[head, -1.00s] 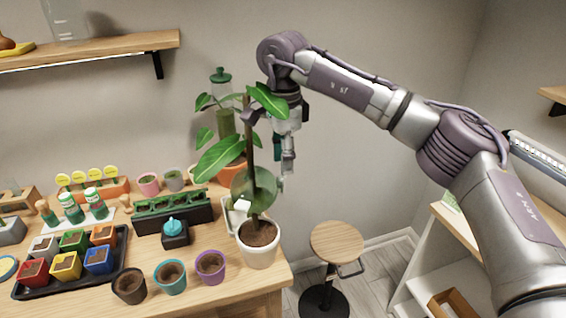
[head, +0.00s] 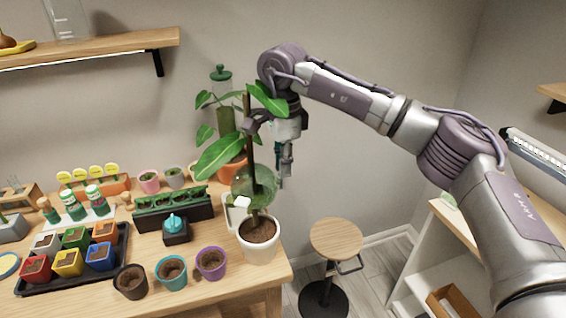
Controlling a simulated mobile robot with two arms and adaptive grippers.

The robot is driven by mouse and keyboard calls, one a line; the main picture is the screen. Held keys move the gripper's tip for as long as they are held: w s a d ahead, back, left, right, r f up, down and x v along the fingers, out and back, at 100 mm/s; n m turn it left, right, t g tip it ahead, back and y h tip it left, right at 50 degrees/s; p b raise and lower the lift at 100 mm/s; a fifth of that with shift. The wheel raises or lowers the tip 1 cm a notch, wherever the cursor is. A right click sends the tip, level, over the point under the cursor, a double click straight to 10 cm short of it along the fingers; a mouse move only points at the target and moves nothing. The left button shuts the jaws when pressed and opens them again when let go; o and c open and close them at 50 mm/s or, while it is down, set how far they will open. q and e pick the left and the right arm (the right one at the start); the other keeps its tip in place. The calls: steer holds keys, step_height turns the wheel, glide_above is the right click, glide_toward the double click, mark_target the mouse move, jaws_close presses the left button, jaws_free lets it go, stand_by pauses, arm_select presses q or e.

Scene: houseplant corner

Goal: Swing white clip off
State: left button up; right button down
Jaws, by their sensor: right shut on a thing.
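A potted plant stands in a white pot (head: 259,244) at the table's right front corner. Its dark stake (head: 249,135) rises from the soil, with large green leaves (head: 217,157) on it. A small white piece (head: 242,202) shows against the low round leaf (head: 255,186); I cannot tell whether it is the white clip. My right gripper (head: 285,176) points down just right of the stake, beside that leaf's right edge. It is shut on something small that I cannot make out. My left gripper is not in view.
A black tray (head: 110,283) of coloured pots, a black planter (head: 172,214), and brown, teal and purple cups (head: 210,264) stand left of the plant. A glass bottle (head: 222,100) stands behind it. A stool (head: 336,238) is right of the table. Air right of the gripper is free.

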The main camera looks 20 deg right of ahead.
steer(key=shift+d, duration=0.1)
steer(key=shift+w+d+f+y+b, duration=0.1)
steer(key=shift+d+f+y+b, duration=0.5)
steer(key=shift+y+b, duration=0.95)
steer(key=shift+s+d+f+y+b, duration=0.1)
steer(key=shift+d+f+y+b, duration=0.15)
steer(key=shift+d+y+b, duration=1.2)
steer(key=shift+w+d+f+y+b, duration=0.1)
steer(key=shift+d+f+y+b, duration=0.25)
steer(key=shift+y+b, duration=1.25)
steer(key=shift+f+y+p, duration=0.1)
steer(key=shift+y+p, duration=0.3)
steer(key=shift+y, duration=0.1)
steer(key=shift+a, duration=0.1)
steer(key=c, duration=1.1)
jaws_free()
